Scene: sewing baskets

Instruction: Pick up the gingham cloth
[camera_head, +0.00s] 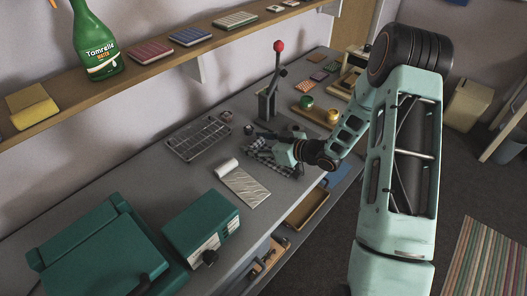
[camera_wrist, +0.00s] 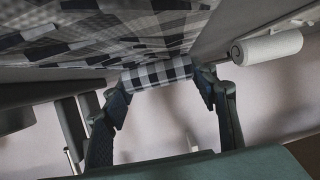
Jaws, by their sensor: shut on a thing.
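In the wrist view, a folded or rolled part of the cloth (camera_wrist: 157,73) spans between my two fingertips (camera_wrist: 160,80). The fingers are shut on it from both sides. More checked cloth spreads across the top left of the wrist view. My gripper and wrist hide part of the cloth in the head view, and I cannot tell whether it is clear of the worktop.
A lever press (camera_head: 267,103) with a red knob stands just behind the cloth. A wire rack (camera_head: 199,138) lies to the left. A partly unrolled white roll (camera_head: 242,183) lies nearer, with green machines (camera_head: 201,228) at the front left.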

